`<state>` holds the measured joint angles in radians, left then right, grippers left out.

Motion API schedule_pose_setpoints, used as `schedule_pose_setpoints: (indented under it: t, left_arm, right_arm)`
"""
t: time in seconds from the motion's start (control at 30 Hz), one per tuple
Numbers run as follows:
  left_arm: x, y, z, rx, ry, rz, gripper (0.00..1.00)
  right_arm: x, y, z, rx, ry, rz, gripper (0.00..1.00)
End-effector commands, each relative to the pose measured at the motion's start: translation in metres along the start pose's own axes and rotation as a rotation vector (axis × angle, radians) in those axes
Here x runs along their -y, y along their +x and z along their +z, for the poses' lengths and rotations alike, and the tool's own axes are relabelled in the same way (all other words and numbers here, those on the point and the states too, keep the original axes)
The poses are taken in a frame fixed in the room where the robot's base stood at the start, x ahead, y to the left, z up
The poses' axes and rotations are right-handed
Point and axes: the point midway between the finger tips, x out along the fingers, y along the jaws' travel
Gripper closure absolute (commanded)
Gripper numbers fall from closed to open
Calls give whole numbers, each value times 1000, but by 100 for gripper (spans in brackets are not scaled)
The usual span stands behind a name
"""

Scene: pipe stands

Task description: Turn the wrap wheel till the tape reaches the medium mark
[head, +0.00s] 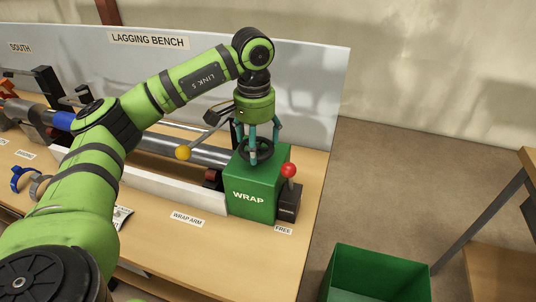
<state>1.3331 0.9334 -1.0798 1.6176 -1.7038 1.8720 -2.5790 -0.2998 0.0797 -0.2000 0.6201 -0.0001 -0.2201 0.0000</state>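The dark wrap wheel (257,151) sits on top of the green box marked WRAP (252,185) at the right end of the bench. My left arm comes in from the lower left and bends down over the box. My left gripper (263,143) points down at the wheel, with its teal fingers at or around the rim. I cannot tell whether they grip it. A grey pipe (185,147) runs left from behind the box, partly hidden by my arm. I cannot make out the tape or a medium mark. My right gripper is not in view.
A red-knobbed lever (289,171) stands right of the box, by a FREE label. Blue (18,180) and grey (40,186) rings lie at left. A green bin (376,278) stands beyond the bench's right edge.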

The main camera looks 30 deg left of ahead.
Motion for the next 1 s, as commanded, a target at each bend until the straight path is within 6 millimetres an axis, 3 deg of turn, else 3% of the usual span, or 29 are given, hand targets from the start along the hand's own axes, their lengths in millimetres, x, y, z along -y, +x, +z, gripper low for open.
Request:
schedule_pose_setpoints:
  t: [0.03, 0.07, 0.47, 1.0]
  left_arm:
    - [0, 2, 1, 6, 6, -2, 7]
    - [0, 2, 1, 6, 4, -2, 0]
    - [0, -2, 0, 1, 0, -1, 0]
    - [0, -60, 0, 0, -2, 0, 0]
  right_arm:
    - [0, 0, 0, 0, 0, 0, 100]
    - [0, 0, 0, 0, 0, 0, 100]
    - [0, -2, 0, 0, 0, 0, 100]
    - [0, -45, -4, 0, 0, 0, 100]
